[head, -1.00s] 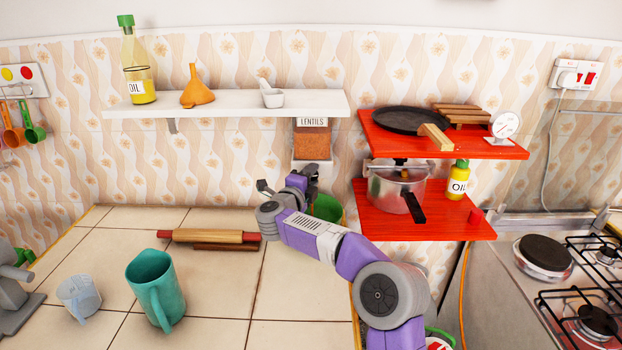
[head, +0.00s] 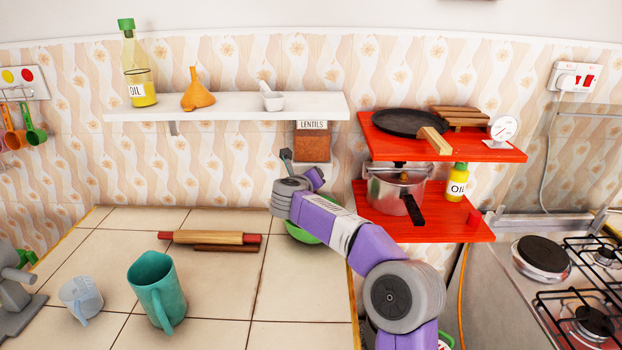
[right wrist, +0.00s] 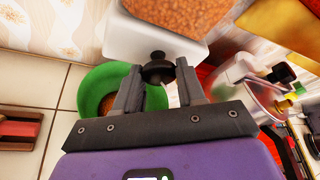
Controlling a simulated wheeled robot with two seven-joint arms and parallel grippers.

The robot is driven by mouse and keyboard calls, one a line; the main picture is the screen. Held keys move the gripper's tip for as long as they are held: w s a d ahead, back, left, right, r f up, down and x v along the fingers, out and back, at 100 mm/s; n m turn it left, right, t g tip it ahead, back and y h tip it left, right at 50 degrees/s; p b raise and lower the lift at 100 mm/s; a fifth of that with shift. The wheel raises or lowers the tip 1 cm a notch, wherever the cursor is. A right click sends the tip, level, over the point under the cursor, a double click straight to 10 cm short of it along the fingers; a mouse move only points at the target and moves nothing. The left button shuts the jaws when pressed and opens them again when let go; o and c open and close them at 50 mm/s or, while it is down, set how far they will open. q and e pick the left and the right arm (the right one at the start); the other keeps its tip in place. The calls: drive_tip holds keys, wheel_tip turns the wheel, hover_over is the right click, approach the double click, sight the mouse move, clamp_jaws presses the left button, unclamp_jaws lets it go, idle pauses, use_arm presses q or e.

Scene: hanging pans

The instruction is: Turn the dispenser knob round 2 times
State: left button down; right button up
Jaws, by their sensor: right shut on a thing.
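The lentils dispenser (head: 312,146) hangs on the wall under the white shelf, with brown lentils behind its clear front. Its white lower body shows in the right wrist view (right wrist: 150,38). The black dispenser knob (right wrist: 157,70) sticks out from that body. My right gripper (right wrist: 158,72) has one finger on each side of the knob and is shut on it. A green bowl (right wrist: 92,88) stands below, with some brown contents showing. My left gripper is not in view.
A rolling pin (head: 210,237), a teal jug (head: 155,290) and a small cup (head: 80,297) are on the tiled counter. Red shelves (head: 440,225) with a pressure cooker (head: 392,190) stand close to the right of my arm.

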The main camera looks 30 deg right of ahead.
drive_tip(key=shift+r+m+t+y, duration=0.1)
drive_tip(key=shift+m+t+y, duration=0.2)
drive_tip(key=shift+m+y, duration=0.7)
drive_tip(key=shift+m, duration=0.3)
drive_tip(key=o, duration=1.1)
drive_tip(key=shift+c, duration=0.2)
drive_tip(key=v, duration=0.7)
drive_tip(key=shift+s+a+p, duration=0.2)
drive_tip(key=shift+p, duration=0.2)
